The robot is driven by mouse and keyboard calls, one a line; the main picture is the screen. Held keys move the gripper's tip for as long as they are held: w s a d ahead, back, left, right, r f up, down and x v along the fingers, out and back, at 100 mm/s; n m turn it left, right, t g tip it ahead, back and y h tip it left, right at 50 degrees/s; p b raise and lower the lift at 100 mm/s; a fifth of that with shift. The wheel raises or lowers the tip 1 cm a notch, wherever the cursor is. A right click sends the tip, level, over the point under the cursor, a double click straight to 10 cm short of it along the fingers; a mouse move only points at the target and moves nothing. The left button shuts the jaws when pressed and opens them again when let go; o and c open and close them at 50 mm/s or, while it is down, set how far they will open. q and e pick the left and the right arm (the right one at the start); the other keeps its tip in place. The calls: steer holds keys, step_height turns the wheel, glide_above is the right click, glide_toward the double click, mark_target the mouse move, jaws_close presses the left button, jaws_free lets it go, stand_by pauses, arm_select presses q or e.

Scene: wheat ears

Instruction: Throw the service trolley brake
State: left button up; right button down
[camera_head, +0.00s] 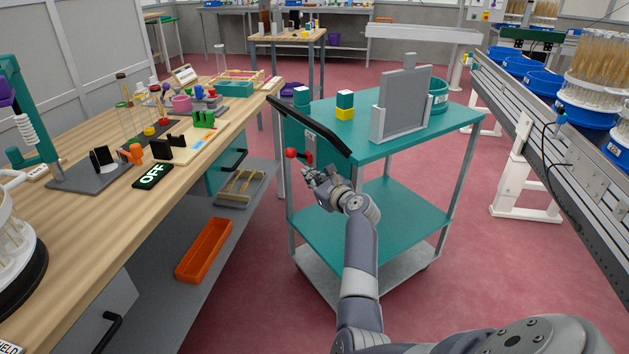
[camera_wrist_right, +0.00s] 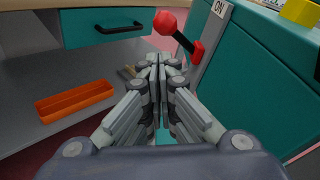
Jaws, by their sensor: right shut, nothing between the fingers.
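The teal service trolley (camera_head: 400,146) stands in the middle of the head view, with a black push bar (camera_head: 312,124) along its left end. Its brake is a lever with a red ball knob (camera_head: 291,153) and a red pivot (camera_head: 309,158), on the trolley's near left side below the top. In the right wrist view the red knob (camera_wrist_right: 165,22) is at the upper middle, on a dark rod sloping down right to the red pivot (camera_wrist_right: 197,53). My right gripper (camera_head: 310,174) is shut and empty, just below the knob and apart from it. My left gripper is out of view.
An "ON" label (camera_wrist_right: 219,8) is above the pivot in the wrist view. The wooden bench (camera_head: 75,225) is left, with an "OFF" sign (camera_head: 153,176) on it. An orange tray (camera_head: 204,249) lies on its lower shelf. A conveyor frame (camera_head: 560,130) is right. Open red floor lies between.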

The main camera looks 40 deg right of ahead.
steer(key=shift+v, duration=1.1)
